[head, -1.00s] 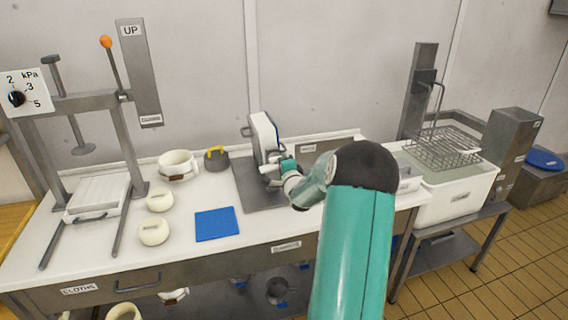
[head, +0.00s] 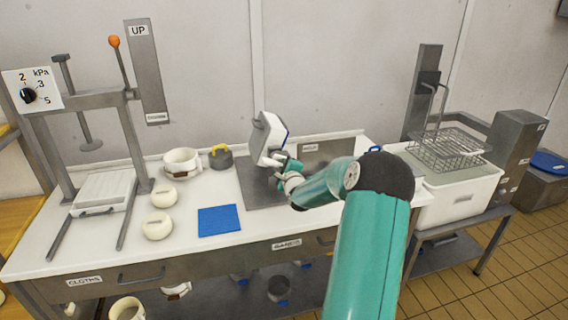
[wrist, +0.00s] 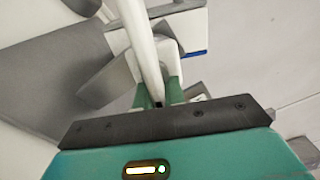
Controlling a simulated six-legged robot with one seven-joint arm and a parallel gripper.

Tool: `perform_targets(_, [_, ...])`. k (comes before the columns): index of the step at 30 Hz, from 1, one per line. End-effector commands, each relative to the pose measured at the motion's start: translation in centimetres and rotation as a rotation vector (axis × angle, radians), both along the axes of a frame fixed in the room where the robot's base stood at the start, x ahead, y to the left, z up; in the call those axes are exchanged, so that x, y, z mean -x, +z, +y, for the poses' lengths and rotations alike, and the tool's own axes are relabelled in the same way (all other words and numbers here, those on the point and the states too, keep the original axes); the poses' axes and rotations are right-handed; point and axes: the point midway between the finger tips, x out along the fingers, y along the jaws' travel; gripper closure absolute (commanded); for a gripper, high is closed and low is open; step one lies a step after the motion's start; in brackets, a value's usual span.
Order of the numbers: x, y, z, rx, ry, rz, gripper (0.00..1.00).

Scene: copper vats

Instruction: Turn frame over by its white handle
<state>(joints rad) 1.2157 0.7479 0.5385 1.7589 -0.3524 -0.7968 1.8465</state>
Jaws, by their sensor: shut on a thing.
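The frame (head: 268,139) is a white and grey box-like piece, held tilted above the dark grey mat on the white table. A dark handle shows on its upper left side, and a thin blue line runs along its right edge. My gripper (head: 283,167) is at the frame's lower right side. In the wrist view my gripper (wrist: 159,98) is shut on the white handle (wrist: 144,50), a pale bar running up between its green fingers. White and grey parts of the frame (wrist: 178,32) lie beyond it. The frame's far side is hidden.
The dark grey mat (head: 258,193) lies under the frame. A white tub (head: 462,192) with a wire basket (head: 445,150) stands at right.

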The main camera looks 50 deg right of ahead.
Motion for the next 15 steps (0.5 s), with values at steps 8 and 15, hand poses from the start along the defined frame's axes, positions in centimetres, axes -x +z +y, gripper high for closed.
perform_targets(8, [0.05,-0.29,0.09,-0.120,0.000,-0.072,1.00])
perform_targets(15, [0.11,-0.51,0.19,-0.225,-0.001,-0.132,1.00])
